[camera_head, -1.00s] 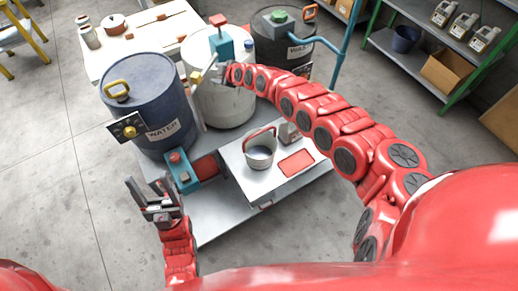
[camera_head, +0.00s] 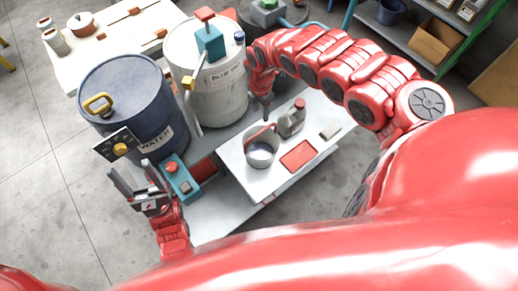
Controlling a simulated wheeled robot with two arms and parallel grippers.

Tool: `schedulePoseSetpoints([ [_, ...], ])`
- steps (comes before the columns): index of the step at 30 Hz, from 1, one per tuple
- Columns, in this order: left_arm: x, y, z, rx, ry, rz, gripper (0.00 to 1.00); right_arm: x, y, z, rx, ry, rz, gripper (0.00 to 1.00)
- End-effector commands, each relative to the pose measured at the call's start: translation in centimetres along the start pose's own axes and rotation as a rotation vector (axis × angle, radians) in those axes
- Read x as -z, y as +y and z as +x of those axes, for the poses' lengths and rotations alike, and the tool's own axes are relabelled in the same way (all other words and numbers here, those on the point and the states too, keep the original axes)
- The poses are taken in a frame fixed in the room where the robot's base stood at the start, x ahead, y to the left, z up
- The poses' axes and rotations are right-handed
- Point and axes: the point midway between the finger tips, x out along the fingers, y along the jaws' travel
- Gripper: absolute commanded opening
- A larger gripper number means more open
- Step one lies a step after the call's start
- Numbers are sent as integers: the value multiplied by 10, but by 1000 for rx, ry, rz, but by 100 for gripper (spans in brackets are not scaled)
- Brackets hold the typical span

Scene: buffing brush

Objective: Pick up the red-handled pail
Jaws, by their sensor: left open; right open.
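The grey pail (camera_head: 261,155) stands upright on the light metal tray table, its red handle (camera_head: 258,132) raised over the rim. My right gripper (camera_head: 266,112) points down just behind and above the pail; its fingers are small and partly hidden by the arm, and it appears apart from the handle. It is open and holds nothing that I can see. My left gripper (camera_head: 136,184) is open and empty at the lower left, in front of the blue drum and away from the pail.
A grey bottle (camera_head: 292,118) stands right behind the pail, with a red mat (camera_head: 298,155) to its front right. The blue water drum (camera_head: 127,105) and white drum (camera_head: 215,85) stand at left and behind. A teal box (camera_head: 180,182) with a red button sits left of the tray.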

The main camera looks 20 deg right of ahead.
Motion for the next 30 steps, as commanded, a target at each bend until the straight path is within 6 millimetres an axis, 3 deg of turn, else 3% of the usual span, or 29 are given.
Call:
schedulePoseSetpoints([
  [1, -3, 1, -16, 0, 0, 0, 68, 2, 0, 22, -1, 8, 2, 54],
  [3, -4, 1, -23, 0, 0, 0, 68, 3, -1, 38, 0, 7, 1, 54],
  [9, -3, 1, -16, 0, 0, 0, 68, 3, 0, 65, -1, 5, 1, 54],
  [17, -2, 1, -14, 0, 0, 0, 68, 2, 0, 81, -2, 1, 1, 54],
  [24, -1, 0, -6, 0, 1, 0, 68, 7, -8, 113, 0, 6, 1, 54],
  [30, -1, 0, -5, 0, 0, 0, 68, 5, -6, 128, -3, 2, 1, 54],
])
